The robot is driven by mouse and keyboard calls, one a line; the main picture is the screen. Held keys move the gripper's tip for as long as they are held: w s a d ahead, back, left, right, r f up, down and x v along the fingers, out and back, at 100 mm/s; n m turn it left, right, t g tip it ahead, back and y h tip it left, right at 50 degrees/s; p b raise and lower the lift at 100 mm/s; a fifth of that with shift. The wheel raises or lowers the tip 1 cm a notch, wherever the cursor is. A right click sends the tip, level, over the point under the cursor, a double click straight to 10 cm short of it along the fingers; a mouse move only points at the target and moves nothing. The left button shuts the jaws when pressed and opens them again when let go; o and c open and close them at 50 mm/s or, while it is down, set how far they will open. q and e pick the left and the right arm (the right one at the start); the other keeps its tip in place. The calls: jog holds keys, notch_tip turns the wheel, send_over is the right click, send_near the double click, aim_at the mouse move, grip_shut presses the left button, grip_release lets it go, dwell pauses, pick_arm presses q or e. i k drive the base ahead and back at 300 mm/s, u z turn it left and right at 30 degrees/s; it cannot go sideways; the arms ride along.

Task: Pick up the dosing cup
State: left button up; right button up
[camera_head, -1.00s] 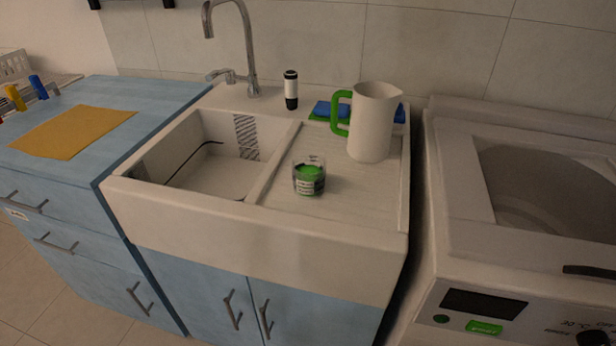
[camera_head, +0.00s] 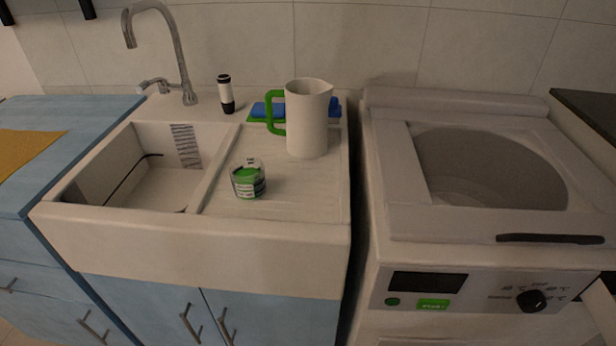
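The dosing cup (camera_head: 248,180) is a small clear cup with green inside and dark print on its side. It stands upright on the ribbed drainboard (camera_head: 290,205) of the white sink, just right of the basin. Neither of my grippers shows in the head view.
A white pitcher with a green handle (camera_head: 307,120) stands behind and right of the cup, with a blue and green sponge (camera_head: 262,110) behind it. A black-and-white bottle (camera_head: 226,94) and a faucet (camera_head: 180,60) stand at the back. A top-opening washer (camera_head: 480,222) is to the right.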

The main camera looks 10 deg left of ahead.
aim_at(248, 173)
jog(key=z, duration=0.35)
jog(key=k, duration=1.05)
jog(key=u, duration=0.9)
